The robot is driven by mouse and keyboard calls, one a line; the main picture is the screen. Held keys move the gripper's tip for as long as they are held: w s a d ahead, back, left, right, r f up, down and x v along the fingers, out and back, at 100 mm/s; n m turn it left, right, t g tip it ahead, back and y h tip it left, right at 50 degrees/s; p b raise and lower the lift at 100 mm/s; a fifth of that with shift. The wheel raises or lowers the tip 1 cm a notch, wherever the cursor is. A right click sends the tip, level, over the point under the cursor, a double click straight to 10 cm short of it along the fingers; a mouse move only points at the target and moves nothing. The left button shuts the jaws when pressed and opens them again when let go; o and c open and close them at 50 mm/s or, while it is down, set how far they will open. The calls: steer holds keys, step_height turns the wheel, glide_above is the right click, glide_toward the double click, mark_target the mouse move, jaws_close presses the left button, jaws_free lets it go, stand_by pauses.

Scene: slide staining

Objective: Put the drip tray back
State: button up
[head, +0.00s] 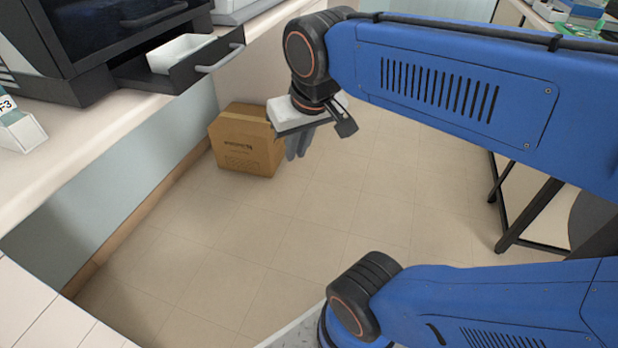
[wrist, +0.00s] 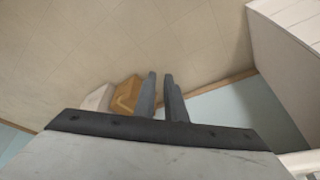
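A black machine (head: 95,40) stands on the left counter. A dark drawer-like part with a silver handle (head: 222,57) is pulled out from its lower front, and a white tub (head: 180,53) sits in it. I cannot tell which of these is the drip tray. My gripper (head: 298,150) hangs in the air over the floor, to the right of the drawer and apart from it. In the wrist view its two grey fingers (wrist: 160,76) point away with a narrow gap between them and nothing in it.
A cardboard box (head: 246,140) stands on the floor against the counter, behind my gripper in the head view. A white labelled holder (head: 20,128) is on the left counter. A dark-legged table (head: 525,215) stands at the right. The tiled floor between is clear.

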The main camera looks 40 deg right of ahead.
steer(key=s+f+n, duration=0.1)
steer(key=s+f, duration=0.3)
steer(key=f, duration=0.2)
steer(key=shift+t, duration=0.3)
steer(key=shift+s+d, duration=0.1)
stand_by(0.7)
